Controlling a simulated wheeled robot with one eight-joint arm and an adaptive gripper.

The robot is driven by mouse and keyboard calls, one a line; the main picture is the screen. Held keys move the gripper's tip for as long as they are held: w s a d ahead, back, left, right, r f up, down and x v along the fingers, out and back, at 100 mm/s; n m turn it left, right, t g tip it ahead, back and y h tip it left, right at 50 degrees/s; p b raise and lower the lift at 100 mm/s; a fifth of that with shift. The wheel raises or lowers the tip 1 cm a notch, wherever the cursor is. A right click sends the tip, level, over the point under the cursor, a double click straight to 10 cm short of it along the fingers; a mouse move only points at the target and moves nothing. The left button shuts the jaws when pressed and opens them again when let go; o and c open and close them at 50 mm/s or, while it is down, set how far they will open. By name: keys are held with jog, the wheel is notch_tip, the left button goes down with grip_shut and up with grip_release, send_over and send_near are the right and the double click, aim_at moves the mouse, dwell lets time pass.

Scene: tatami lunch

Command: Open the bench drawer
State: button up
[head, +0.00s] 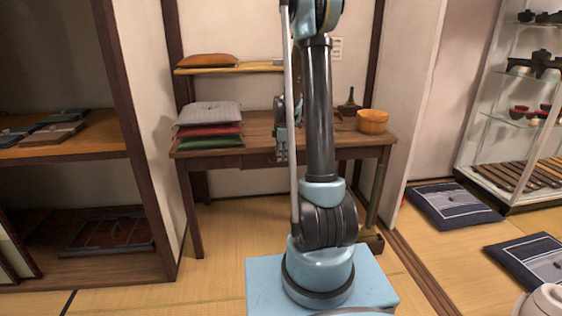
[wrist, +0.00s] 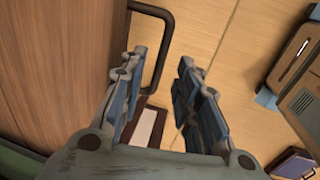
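The wooden bench (head: 185,152) stands against the back wall, with its front partly hidden by my arm. In the wrist view a brown wooden front (wrist: 55,70) fills the left side. A dark bar handle (wrist: 163,60) stands out from it. In the head view my gripper (head: 281,150) is small, at the bench's front edge. The drawer's edges are not clear there, so I cannot tell how far it is open.
Stacked cushions (head: 209,125) lie on the bench's left, and a wooden tub (head: 372,121) stands on its right. A shelf unit (head: 75,140) is at left. A glass display case (head: 525,115) and floor cushions (head: 452,204) are at right. Tatami before the bench is clear.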

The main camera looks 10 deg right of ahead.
aim_at(281, 163)
jog(key=shift+w+f, duration=0.15)
jog(key=shift+f, duration=0.7)
jog(key=shift+w+f, duration=0.1)
jog(key=shift+f, duration=0.7)
grip_shut()
